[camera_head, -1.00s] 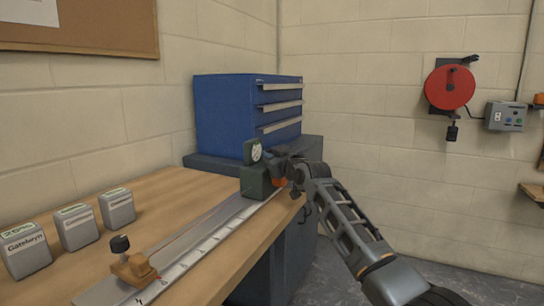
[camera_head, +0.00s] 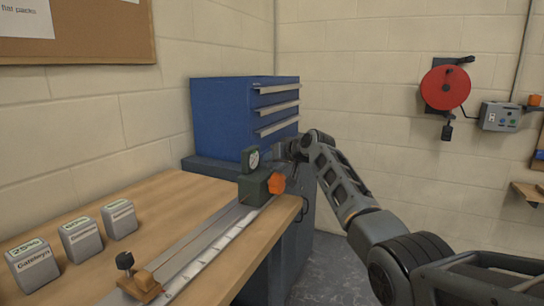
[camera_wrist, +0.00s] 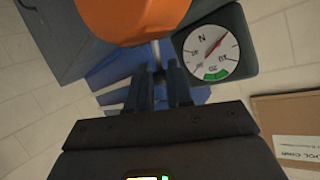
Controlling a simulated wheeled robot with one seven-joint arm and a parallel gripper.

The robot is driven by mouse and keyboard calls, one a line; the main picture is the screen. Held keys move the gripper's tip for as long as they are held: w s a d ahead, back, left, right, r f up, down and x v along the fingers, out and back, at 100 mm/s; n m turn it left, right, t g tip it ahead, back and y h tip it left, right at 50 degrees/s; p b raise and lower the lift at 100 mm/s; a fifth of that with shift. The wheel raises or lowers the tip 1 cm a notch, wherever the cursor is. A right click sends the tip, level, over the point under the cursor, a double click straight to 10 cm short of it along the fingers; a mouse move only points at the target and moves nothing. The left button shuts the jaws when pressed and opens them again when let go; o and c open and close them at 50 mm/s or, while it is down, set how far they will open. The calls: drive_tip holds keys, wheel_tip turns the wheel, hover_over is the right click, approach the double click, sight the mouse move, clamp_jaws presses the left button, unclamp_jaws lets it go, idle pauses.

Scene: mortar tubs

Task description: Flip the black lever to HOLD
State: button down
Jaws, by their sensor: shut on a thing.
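The tester, a dark green block with a white dial (camera_head: 253,160) and an orange knob (camera_head: 277,184), sits at the far end of a metal rail on the bench. In the wrist view the orange knob (camera_wrist: 130,15) fills the top and the dial (camera_wrist: 211,52) is right of it. The dial needle points to upper right. My gripper (camera_head: 284,150) is just behind and right of the dial. In the wrist view my gripper (camera_wrist: 160,72) is shut on a narrow part, apparently the black lever, mostly hidden between the fingers. No HOLD mark is readable.
A brass carriage (camera_head: 139,288) with a black knob sits at the rail's near end. Several grey weights (camera_head: 82,240) stand on the wooden bench at left. A blue drawer cabinet (camera_head: 222,118) stands close behind the tester. A red reel (camera_head: 445,88) hangs on the wall.

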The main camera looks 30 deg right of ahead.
drive_tip(key=shift+w+d+m+g+y, duration=0.2)
drive_tip(key=shift+d+m+g+y, duration=0.1)
drive_tip(key=shift+m+g, duration=0.15)
idle(0.4)
drive_tip(key=c, duration=1.1)
unclamp_jaws()
drive_tip(key=shift+o, duration=0.2)
drive_tip(key=shift+s, duration=0.1)
drive_tip(key=v, duration=0.7)
drive_tip(key=shift+s, duration=0.3)
